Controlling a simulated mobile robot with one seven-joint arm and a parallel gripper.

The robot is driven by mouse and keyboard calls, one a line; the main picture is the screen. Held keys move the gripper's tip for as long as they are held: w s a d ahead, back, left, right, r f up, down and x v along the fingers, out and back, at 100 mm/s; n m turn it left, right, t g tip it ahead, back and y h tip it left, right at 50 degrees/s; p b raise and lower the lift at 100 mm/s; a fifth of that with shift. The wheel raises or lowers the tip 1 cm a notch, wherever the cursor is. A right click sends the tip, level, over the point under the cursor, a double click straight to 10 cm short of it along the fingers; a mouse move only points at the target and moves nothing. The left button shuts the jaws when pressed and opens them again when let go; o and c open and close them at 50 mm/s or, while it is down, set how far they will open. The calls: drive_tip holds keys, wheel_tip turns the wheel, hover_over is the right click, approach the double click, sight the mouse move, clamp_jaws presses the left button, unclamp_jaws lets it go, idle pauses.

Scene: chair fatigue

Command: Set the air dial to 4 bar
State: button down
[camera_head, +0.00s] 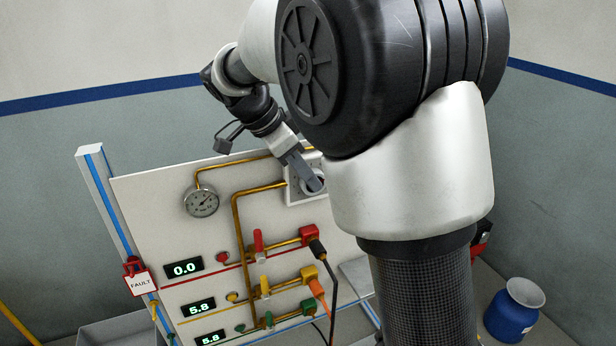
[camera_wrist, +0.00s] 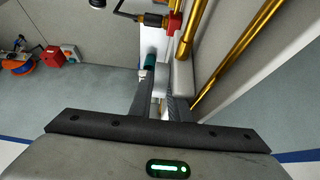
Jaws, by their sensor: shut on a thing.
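The air dial (camera_head: 320,186) is a round grey knob on a pale square plate, upper right on the white panel in the head view. My gripper (camera_head: 308,180) reaches down to it from the upper left and is shut on it. In the wrist view my gripper's two fingers (camera_wrist: 158,100) close around a pale part, most likely the knob; its markings are hidden.
Brass pipes (camera_head: 240,220) run across the panel. Red, yellow and green valves line up below, beside displays reading 0.0 (camera_head: 184,268), 5.8 (camera_head: 198,307) and 5.8. A FAULT tag (camera_head: 141,283) hangs at the left post. A blue container (camera_head: 513,312) stands at right.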

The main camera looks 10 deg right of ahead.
drive_tip(key=c, duration=1.9)
unclamp_jaws()
drive_tip(key=shift+c, duration=0.2)
drive_tip(key=p+v, duration=0.1)
drive_tip(key=v, duration=1.6)
drive_tip(key=shift+a+p, duration=0.2)
drive_tip(key=shift+p, duration=0.15)
drive_tip(key=shift+r, duration=0.15)
